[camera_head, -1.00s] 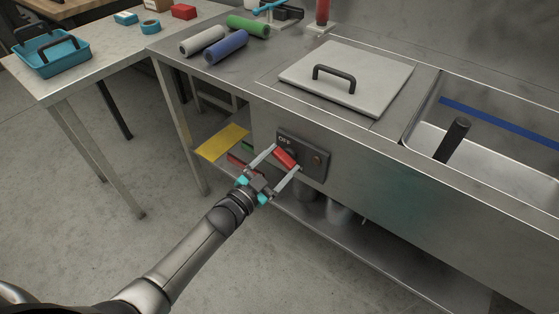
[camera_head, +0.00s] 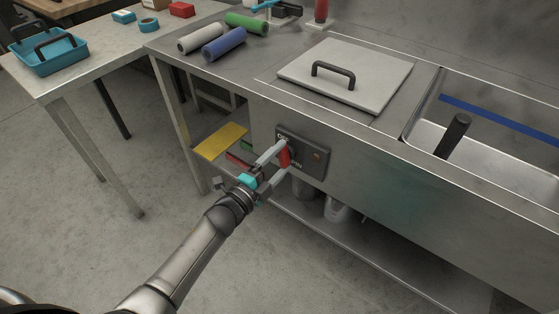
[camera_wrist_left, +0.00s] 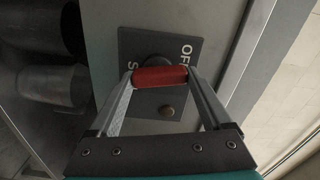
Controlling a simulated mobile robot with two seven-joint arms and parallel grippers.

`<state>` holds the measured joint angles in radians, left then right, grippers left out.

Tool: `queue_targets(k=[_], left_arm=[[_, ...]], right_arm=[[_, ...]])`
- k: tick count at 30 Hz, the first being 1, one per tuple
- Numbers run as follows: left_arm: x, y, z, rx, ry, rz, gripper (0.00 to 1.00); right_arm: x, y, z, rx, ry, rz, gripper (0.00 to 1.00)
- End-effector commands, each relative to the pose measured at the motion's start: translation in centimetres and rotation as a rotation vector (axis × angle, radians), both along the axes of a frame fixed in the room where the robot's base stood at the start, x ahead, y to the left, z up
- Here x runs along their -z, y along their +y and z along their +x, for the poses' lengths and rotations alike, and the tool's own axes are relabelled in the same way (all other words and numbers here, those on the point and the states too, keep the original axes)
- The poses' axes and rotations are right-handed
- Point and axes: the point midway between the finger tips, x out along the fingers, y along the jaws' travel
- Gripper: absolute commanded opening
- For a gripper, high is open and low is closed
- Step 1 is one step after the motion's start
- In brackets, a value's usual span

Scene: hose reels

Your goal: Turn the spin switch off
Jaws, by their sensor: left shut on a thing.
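The spin switch is a red handle (camera_head: 285,155) on a dark control plate (camera_head: 314,160) on the front of the steel counter. In the left wrist view, the red handle (camera_wrist_left: 160,77) lies across between my fingertips, with "OFF" to its upper right and an "S" to its left on the plate (camera_wrist_left: 190,75). My left gripper (camera_head: 286,157) is shut on the handle, a finger at each end. In the head view the handle stands nearly upright, and the fingers partly cover the plate's lettering. My right gripper is not in view.
A round brownish button (camera_head: 317,155) sits on the plate beside the handle. Below is a lower shelf (camera_head: 350,235) with metal containers (camera_head: 338,210). A lidded section (camera_head: 375,75) and a sink basin (camera_head: 490,145) are above. Open floor (camera_head: 60,230) lies to the left.

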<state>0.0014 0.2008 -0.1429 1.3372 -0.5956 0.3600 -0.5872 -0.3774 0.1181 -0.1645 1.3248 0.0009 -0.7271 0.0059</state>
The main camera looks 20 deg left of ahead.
Motion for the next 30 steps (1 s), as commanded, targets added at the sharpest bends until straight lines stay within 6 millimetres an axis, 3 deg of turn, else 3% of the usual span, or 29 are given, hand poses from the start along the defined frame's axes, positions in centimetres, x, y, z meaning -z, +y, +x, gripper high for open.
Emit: queue_targets(k=[12, 29, 30], left_arm=[[0.2, 0.0, -0.1, -0.001, -0.065, 0.190, 0.27], [0.1, 0.0, -0.1, 0.000, -0.078, 0.224, 0.27], [0.1, 0.0, -0.1, 0.000, -0.078, 0.224, 0.84]], right_arm=[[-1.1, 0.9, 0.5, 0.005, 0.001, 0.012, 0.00], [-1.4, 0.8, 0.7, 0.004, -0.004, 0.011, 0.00], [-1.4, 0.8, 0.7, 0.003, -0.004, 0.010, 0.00]])
